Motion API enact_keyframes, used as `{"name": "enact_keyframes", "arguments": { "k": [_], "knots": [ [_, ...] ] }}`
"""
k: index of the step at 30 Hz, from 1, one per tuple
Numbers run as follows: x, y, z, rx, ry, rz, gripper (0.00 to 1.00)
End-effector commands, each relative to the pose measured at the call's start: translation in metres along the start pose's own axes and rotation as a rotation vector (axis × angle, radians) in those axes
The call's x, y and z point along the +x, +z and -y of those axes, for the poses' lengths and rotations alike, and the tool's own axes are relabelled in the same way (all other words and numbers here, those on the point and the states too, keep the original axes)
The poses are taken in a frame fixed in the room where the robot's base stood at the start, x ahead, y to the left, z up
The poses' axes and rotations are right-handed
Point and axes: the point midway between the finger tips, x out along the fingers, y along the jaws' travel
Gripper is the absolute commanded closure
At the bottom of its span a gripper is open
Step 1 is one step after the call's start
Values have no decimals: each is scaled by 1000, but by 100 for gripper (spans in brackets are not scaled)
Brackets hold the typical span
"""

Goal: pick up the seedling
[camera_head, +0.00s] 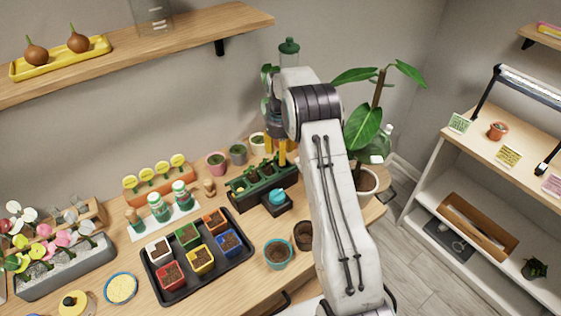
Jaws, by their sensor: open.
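My gripper (281,150) points down with its yellow fingers open, over the right end of a dark green seedling tray (262,179) on the wooden bench. Small green growth shows in the tray, but I cannot tell single seedlings apart. My arm and gripper hide part of the tray's back right side. I cannot tell whether the fingers touch anything in it. I see nothing held.
A black tray (168,296) with several coloured soil pots stands in front left. A teal-rimmed pot (278,255) stands nearer the front. Small pots line the back. A tall leafy plant (362,125) stands right of my arm. A wall shelf (120,62) hangs above left.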

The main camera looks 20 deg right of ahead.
Motion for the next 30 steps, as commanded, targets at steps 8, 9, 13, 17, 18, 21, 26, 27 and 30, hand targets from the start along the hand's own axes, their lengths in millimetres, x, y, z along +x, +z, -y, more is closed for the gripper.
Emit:
{"name": "enact_keyframes", "arguments": {
  "k": [8, 9, 13, 17, 18, 21, 26, 27, 30],
  "knots": [
    [28, 1, 0, -1, 1, -1, 56],
    [30, 1, 0, -1, 0, 0, 56],
    [32, 1, 0, -1, 0, 0, 56],
    [33, 1, 0, -2, 0, 0, 56],
    [33, 1, 0, -2, 0, 0, 56],
    [32, 1, 0, -2, 0, 0, 61],
    [32, 1, 0, -2, 0, 0, 75],
    [32, 1, 0, -2, 0, 0, 79],
    [32, 1, 0, -2, 0, 0, 84]
  ]
}}
